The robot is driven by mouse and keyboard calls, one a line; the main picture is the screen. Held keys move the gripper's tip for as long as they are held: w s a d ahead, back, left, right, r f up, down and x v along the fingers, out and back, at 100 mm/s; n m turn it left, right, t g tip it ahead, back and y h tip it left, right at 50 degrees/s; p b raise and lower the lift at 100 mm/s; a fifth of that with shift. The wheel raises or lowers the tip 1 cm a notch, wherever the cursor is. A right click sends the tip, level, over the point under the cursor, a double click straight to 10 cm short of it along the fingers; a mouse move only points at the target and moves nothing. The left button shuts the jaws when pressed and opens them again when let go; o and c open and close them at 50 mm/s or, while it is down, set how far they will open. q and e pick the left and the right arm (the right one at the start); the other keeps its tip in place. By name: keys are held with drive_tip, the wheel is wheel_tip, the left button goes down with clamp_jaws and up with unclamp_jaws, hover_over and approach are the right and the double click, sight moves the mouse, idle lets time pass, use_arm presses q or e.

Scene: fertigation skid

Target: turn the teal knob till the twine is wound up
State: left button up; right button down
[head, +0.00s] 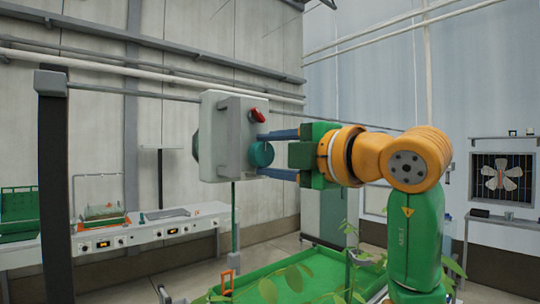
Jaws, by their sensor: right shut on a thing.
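The teal knob (261,154) sits on the right side of a grey-white box (221,150) that hangs from a horizontal rail. My right gripper (265,155) comes from the right with its blue fingers above and below the knob, shut on it. A red handle (257,115) is on the box just above the upper finger. A taut green line (233,215), which looks like the twine, runs straight down from under the box; its lower end is hard to make out. My left gripper is not in view.
A green tray (320,268) with leafy plants (295,284) stands below the box. A dark post (55,190) rises at the left and carries the rail. A white bench (150,232) with dials is at the back left, a fan (502,178) at the right.

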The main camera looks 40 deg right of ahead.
drive_tip(key=shift+c, duration=1.4)
unclamp_jaws()
drive_tip(key=shift+s+f, duration=0.1)
drive_tip(key=shift+s, duration=0.25)
drive_tip(key=s+b, duration=0.2)
drive_tip(key=s, duration=0.4)
drive_tip(key=shift+s+d, duration=0.25)
drive_tip(key=shift+w, duration=0.1)
